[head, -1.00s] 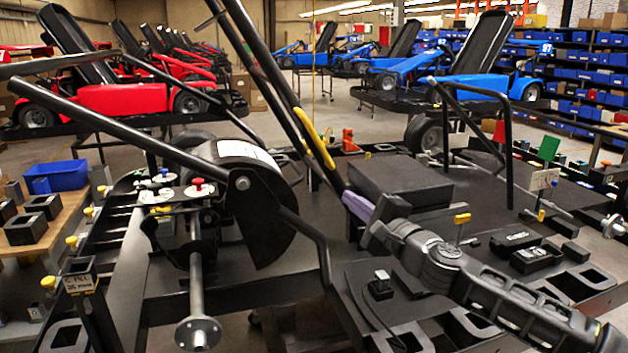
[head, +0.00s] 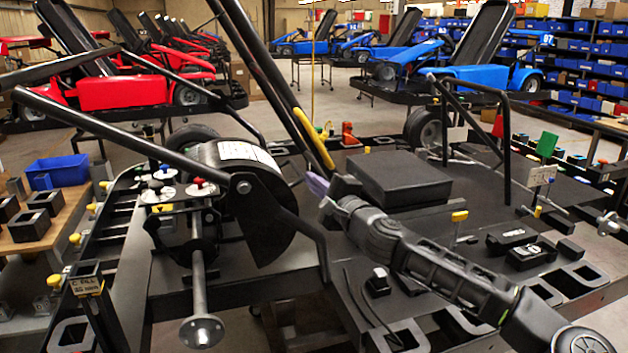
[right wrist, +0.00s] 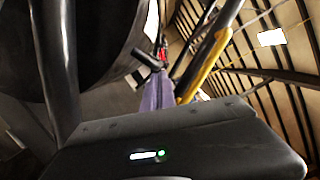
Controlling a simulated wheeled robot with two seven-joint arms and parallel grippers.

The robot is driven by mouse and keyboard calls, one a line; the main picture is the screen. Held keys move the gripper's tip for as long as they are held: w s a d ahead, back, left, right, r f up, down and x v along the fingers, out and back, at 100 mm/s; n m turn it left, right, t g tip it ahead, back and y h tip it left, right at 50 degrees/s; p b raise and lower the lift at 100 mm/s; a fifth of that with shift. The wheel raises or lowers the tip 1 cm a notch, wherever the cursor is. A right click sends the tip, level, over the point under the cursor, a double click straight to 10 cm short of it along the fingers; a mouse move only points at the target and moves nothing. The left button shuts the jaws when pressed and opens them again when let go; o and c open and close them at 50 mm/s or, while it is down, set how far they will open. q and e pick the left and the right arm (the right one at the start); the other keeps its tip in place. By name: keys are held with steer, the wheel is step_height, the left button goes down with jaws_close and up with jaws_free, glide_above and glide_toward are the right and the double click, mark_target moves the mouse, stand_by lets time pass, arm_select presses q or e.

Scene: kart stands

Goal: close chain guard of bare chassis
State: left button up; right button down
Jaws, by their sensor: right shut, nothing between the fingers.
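The bare chassis (head: 215,287) is a black frame with a flat deck. The chain guard (head: 250,190) is a black rounded cover with a white label on top, left of centre in the head view. I cannot tell how far it is open. A steel axle with a round flange (head: 201,331) sticks out below it. My right gripper (head: 317,184) has purple fingertips and is shut and empty, just right of the guard, beside the black bars. In the right wrist view the purple fingers (right wrist: 158,92) point up between a dark bar and a yellow-sleeved bar. My left gripper is not in view.
Black frame tubes cross near the guard, and a yellow-sleeved lever (head: 322,150) stands behind my right gripper. A black box (head: 398,180) sits on the deck beside my right arm. A wooden bench with a blue bin (head: 58,172) is at the left.

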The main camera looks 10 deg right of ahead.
mark_target(267, 162)
steer(key=a+r+n+p, duration=0.1)
steer(key=a, duration=0.1)
steer(key=a+r+n+p, duration=0.1)
steer(key=a+r, duration=0.1)
steer(key=shift+s+a+r+g, duration=0.15)
steer(key=shift+a+r+g, duration=0.1)
steer(key=shift+g, duration=0.15)
steer(key=a+n, duration=0.1)
steer(key=a, duration=0.1)
steer(key=a+r+n+p, duration=0.1)
steer(key=a, duration=0.1)
steer(key=shift+s+a+r+n+p, duration=0.1)
steer(key=shift+s+a+n+p, duration=0.1)
steer(key=shift+n+p, duration=0.15)
steer(key=shift+w+d, duration=0.1)
